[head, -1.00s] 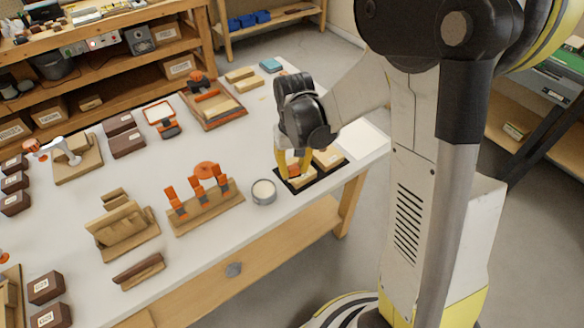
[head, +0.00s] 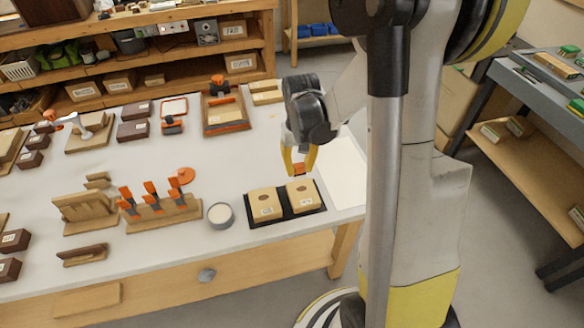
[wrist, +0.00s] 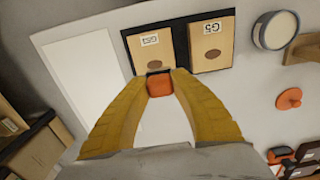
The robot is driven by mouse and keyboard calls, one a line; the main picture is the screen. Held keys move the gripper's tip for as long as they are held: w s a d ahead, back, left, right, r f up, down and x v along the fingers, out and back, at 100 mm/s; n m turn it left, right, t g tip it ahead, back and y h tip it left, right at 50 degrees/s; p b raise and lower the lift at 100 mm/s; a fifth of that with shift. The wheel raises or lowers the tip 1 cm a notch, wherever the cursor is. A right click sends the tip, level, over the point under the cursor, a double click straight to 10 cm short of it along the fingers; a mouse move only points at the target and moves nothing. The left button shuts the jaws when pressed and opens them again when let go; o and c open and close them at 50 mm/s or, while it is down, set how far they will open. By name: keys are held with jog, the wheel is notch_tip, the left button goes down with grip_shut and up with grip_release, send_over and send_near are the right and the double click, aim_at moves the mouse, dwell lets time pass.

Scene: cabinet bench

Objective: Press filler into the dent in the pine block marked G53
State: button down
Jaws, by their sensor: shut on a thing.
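Two pine blocks lie side by side in a black tray (head: 285,219), each with a dark dent and a white label. The left block (head: 264,204) and right block (head: 302,194) appear swapped in the wrist view, as the right one (wrist: 212,60) and left one (wrist: 151,53). My gripper (head: 299,169) is shut on an orange-handled tool (wrist: 160,85), above the right block's far side in the head view. The tool's dark tip shows just beyond the handle in the wrist view; the fingers hide part of that block.
A round tin (head: 220,215) with pale contents stands left of the tray. A rack (head: 160,214) of orange-handled tools is further left. A white sheet (head: 345,178) lies to the tray's right, by the table edge. A wooden tray (head: 226,113) and dark blocks stand further back.

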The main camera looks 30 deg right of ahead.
jog(key=shift+f+b, duration=0.55)
jog(key=shift+f, duration=0.2)
jog(key=b, duration=0.3)
send_over(298, 190)
jog(key=shift+f, duration=2.05)
jog(key=shift+f+b, duration=0.7)
jog(key=shift+b, duration=0.05)
jog(key=shift+s+d+r, duration=0.1)
jog(key=shift+s+d, duration=0.1)
jog(key=shift+d, duration=0.4)
jog(key=shift+s+d, duration=0.15)
jog(key=shift+d, duration=0.45)
jog(key=shift+a, duration=0.15)
jog(key=shift+w+a, duration=0.2)
jog(key=shift+a, duration=0.35)
jog(key=shift+w+a, duration=0.15)
jog(key=shift+a, duration=0.35)
